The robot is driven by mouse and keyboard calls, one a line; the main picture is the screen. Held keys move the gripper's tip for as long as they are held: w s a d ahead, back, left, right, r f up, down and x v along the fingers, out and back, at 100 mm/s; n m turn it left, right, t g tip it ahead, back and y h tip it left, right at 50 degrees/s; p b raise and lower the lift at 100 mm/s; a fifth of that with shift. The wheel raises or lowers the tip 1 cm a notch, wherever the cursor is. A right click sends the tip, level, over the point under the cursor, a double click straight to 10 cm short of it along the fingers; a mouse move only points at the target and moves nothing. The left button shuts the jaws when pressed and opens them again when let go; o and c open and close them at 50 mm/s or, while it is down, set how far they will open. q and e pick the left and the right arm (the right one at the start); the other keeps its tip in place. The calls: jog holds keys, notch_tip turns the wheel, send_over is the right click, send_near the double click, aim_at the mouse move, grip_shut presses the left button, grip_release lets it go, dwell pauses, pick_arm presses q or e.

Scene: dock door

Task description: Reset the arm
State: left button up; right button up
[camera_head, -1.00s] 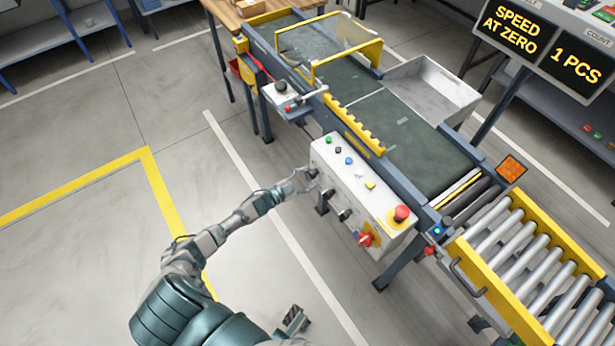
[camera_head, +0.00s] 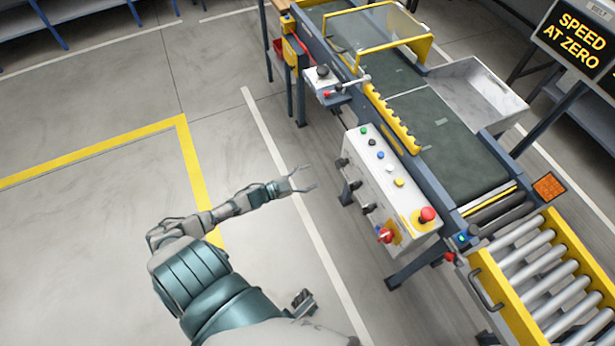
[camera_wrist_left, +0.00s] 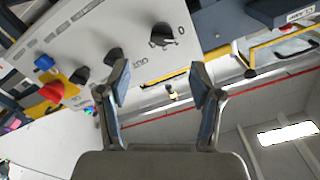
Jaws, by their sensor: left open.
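My left gripper (camera_head: 300,181) is open and empty in the head view, over the bare floor to the left of the control box. It is apart from the white control box (camera_head: 378,178). In the left wrist view my left gripper (camera_wrist_left: 163,95) shows its two fingers spread, with the control box (camera_wrist_left: 75,40) beyond them. Black knobs (camera_wrist_left: 163,37) on the box face lie past the fingertips. A piece of another gripper shows low in the head view, but it is too small and cut off to read.
A conveyor with a dark belt (camera_head: 450,150) runs behind the box. A red stop button (camera_head: 427,214) tops the box's near end. The roller section (camera_head: 540,275) stands at lower right. The floor inside the yellow line (camera_head: 90,165) is clear.

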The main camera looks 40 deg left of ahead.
pick_arm(q)
jog(key=shift+s+a, duration=0.1)
jog(key=shift+s, duration=0.1)
dwell(0.4)
jog(key=s+d+f+n+g+y+p, duration=0.4)
jog(key=s+f+n+y, duration=0.15)
jog(key=f, duration=0.45)
jog(key=s+d+f+n+g+p, duration=0.1)
jog(key=s+d+f+g, duration=0.2)
jog(key=s+d, duration=0.2)
jog(key=s+d+f+g+y+p, duration=0.1)
jog(key=s+d+f+g, duration=0.3)
jog(key=s, duration=0.7)
jog(key=s+d+f+n+g+p, duration=0.1)
jog(key=s+d+f+g+p, duration=0.2)
jog(key=s, duration=0.6)
jog(key=d+g, duration=0.1)
jog(key=d, duration=0.1)
jog(key=shift+d+f+n, duration=0.35)
pick_arm(e)
jog(key=s+d+f+g, duration=0.1)
jog(key=s+f, duration=0.3)
jog(key=f, duration=0.6)
jog(key=s+d+f+g, duration=0.1)
jog(key=s+f, duration=0.4)
jog(key=f, duration=0.5)
jog(key=shift+f+g+h, duration=0.25)
jog(key=shift+g+h, duration=0.15)
jog(key=shift+g, duration=0.5)
